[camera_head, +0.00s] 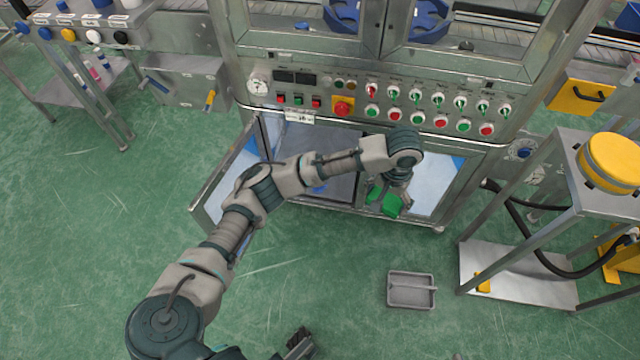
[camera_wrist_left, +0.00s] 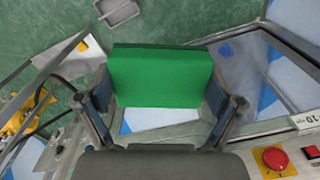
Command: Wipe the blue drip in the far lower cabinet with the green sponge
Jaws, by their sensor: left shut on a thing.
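My left gripper (camera_head: 390,197) is shut on the green sponge (camera_head: 391,207), in front of the machine's lower cabinet, toward its right half. In the left wrist view the sponge (camera_wrist_left: 160,77) sits between both fingers (camera_wrist_left: 162,100) as a clean-edged green block. The lower cabinet's left door (camera_head: 215,190) stands open and its grey interior (camera_head: 335,165) shows. A small blue patch (camera_head: 320,188) lies low in that opening; it also seems to show in the wrist view (camera_wrist_left: 225,50). Whether it is the drip I cannot tell. My right gripper (camera_head: 299,344) shows only partly at the bottom edge.
A control panel with buttons, switches and a red emergency stop (camera_head: 344,106) is above the cabinet. A metal stand (camera_head: 515,270) with a yellow-topped drum (camera_head: 610,162) is at the right. A grey tray (camera_head: 411,290) lies on the floor.

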